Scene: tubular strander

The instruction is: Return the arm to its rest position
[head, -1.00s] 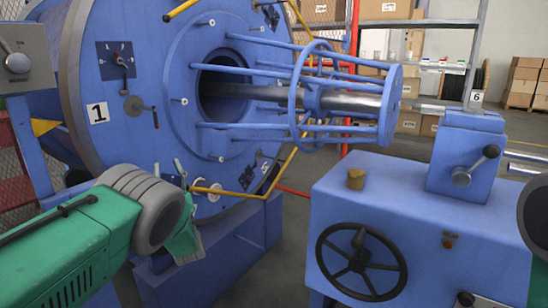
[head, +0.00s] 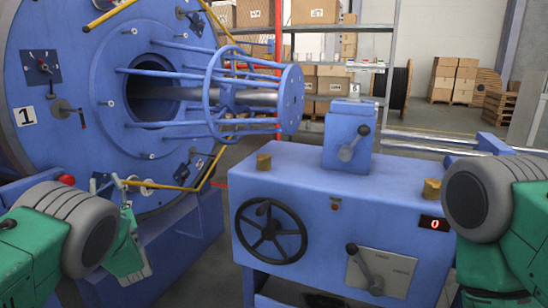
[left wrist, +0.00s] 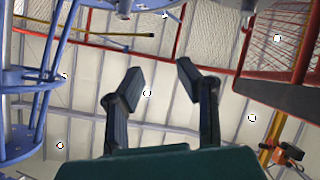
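My left arm comes in from the lower left of the head view, green with a thick grey joint. Its gripper (head: 112,184) points upward, small in the picture, in front of the lower part of the big blue drum (head: 75,50). In the left wrist view my left gripper (left wrist: 159,74) has two dark fingers standing well apart, with nothing between them and the ceiling behind. My right arm shows at the right edge of the head view as a grey joint and green link; its gripper is out of the picture.
A blue cabinet (head: 330,195) with a black handwheel (head: 270,231), a lever (head: 362,268) and a red number display (head: 434,223) stands between my arms. A blue bar cage (head: 215,90) sticks out of the drum. Shelves and boxes (head: 455,78) stand behind.

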